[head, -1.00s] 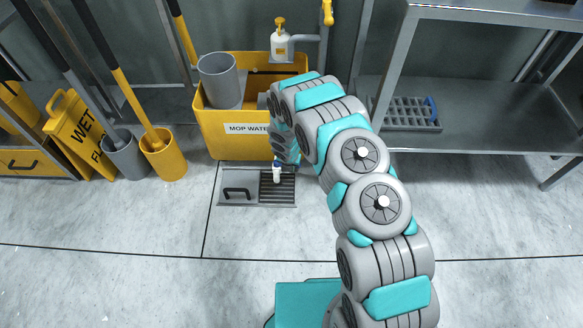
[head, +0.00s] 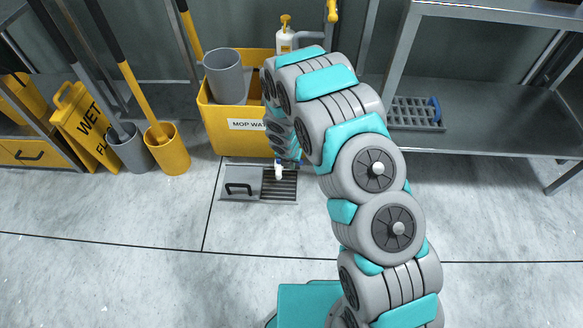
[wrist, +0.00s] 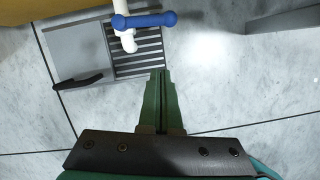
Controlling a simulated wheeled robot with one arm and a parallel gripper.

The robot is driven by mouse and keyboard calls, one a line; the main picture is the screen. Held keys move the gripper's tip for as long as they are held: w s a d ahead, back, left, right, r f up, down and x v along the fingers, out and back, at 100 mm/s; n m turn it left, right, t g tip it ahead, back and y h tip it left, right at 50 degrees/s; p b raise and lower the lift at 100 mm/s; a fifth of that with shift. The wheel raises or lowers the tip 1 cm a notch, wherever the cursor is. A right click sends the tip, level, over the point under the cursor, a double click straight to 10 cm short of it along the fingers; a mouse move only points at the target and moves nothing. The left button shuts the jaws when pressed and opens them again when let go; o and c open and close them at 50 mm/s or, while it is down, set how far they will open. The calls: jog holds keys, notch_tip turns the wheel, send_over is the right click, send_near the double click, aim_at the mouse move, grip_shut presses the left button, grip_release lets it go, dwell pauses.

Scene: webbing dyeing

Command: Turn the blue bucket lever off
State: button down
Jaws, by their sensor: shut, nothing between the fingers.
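The blue lever (wrist: 146,20) sits across a white spout (wrist: 124,34) in the wrist view, its rounded free end to the right. The spout hangs over the floor drain. In the head view the white spout tip (head: 279,172) shows below the yellow mop-water bucket (head: 222,143), with the lever mostly hidden by my arm. My gripper (wrist: 160,74) is shut and empty, its green fingers together. In the wrist picture its tips lie below the lever, apart from it. The head view hides the fingers behind my arm.
The drain has a slotted grate (head: 282,187) and a plate with a black handle (head: 238,188). A grey bucket (head: 224,76) sits in the yellow one. A wet-floor sign (head: 83,125) and mop holders stand left. A metal shelf (head: 480,130) is right. The front floor is clear.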

jog(key=w+f+m+b, duration=0.2)
jog(key=m+b, duration=0.5)
jog(key=m, duration=1)
jog(key=w+f+m+b, duration=0.3)
jog(key=f+m+b, duration=0.2)
jog(key=m, duration=1.2)
jog(key=shift+w+d+t+b, duration=0.2)
jog(key=shift+w+t+b, duration=0.15)
jog(key=shift+b, duration=0.6)
